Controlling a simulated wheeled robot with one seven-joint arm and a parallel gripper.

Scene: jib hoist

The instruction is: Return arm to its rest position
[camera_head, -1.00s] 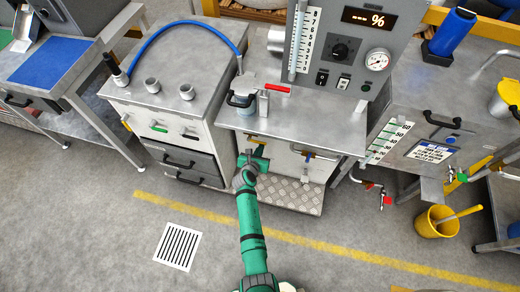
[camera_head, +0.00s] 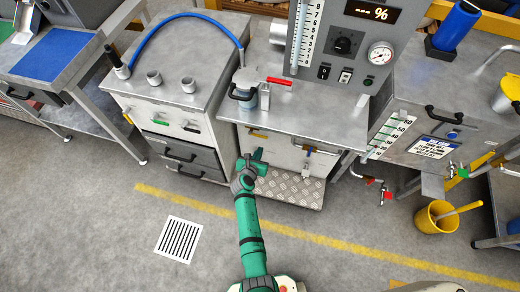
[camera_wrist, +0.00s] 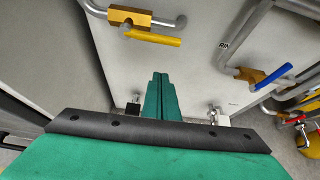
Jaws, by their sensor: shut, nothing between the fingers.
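My green arm reaches forward over the floor in the head view, toward the front of the middle steel cabinet (camera_head: 280,145). My gripper (camera_head: 257,154) is just in front of that cabinet, below its worktop. In the wrist view my gripper (camera_wrist: 158,78) shows its two green fingers together, with nothing between them. They point at the pale cabinet panel, and I cannot tell the exact gap. A yellow-handled valve (camera_wrist: 150,35) on a pipe is above the fingers. A blue-handled valve (camera_wrist: 272,76) is to their right.
A tread-plate step (camera_head: 285,187) lies under the cabinet, close to my gripper. A drawer cabinet (camera_head: 185,145) stands left and a steel tank unit (camera_head: 435,110) right. A yellow bucket (camera_head: 436,217) is on the floor. Open floor with a drain grate (camera_head: 180,239) lies in front.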

